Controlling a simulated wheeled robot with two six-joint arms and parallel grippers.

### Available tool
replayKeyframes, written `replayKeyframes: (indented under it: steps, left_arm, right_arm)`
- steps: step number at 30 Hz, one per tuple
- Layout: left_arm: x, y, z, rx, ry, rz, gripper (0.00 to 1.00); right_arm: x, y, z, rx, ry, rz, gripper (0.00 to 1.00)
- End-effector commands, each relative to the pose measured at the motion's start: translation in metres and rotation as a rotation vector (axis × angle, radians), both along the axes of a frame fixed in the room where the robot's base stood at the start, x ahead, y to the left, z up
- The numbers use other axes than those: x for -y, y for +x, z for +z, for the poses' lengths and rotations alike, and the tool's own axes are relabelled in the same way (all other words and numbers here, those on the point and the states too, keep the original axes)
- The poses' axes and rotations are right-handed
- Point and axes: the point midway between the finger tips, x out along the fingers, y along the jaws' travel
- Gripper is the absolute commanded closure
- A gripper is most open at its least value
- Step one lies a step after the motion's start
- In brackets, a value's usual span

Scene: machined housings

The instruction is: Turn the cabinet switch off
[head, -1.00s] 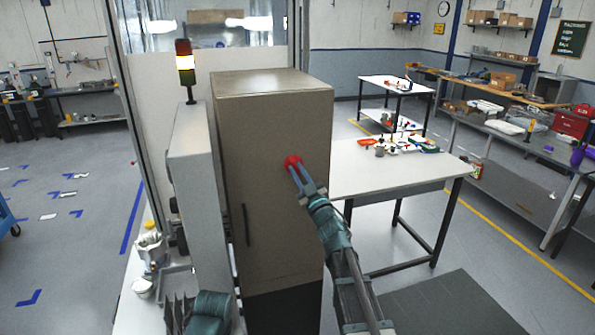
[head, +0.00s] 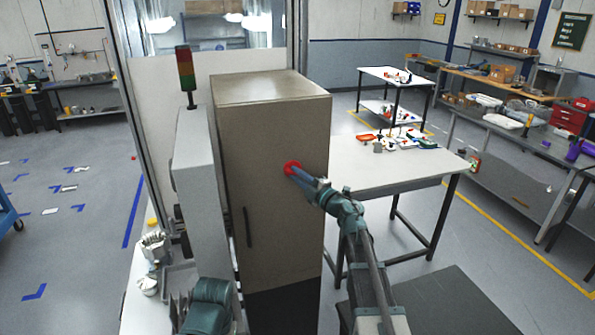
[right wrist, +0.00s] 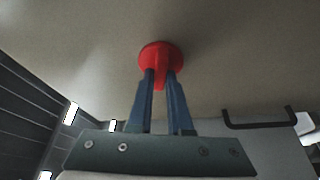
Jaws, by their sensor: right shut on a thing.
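The tall brown cabinet (head: 270,200) stands in the middle of the head view, with a dark vertical handle on its front. A round red switch (head: 291,167) sits on the upper right of that front. My right gripper (head: 300,173) reaches it from the lower right. In the right wrist view the blue fingers (right wrist: 160,82) are shut on the raised grip of the red switch (right wrist: 160,52), one on each side. A teal part of my left arm shows at the bottom left of the head view; its gripper cannot be made out.
A signal tower (head: 186,76) stands on the grey cabinet (head: 196,165) to the left, with no segment glowing brightly. A white table (head: 385,172) with small parts stands close behind my right arm. Open floor lies to the left.

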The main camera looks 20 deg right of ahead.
Motion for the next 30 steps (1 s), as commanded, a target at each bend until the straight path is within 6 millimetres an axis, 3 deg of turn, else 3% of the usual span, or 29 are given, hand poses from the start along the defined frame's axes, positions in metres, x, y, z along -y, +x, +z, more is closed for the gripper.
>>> replayKeyframes:
  steps: [12, 30]
  left_arm:
    - [0.0, 0.0, 0.02, 0.0, 0.0, 0.01, 0.5]
    - [0.0, 0.0, 0.023, 0.0, 0.0, 0.013, 0.5]
  right_arm:
    - [0.0, 0.0, 0.002, 0.009, -0.219, 0.0, 1.0]
    - [0.0, 0.0, 0.0, 0.01, -0.271, 0.0, 1.0]
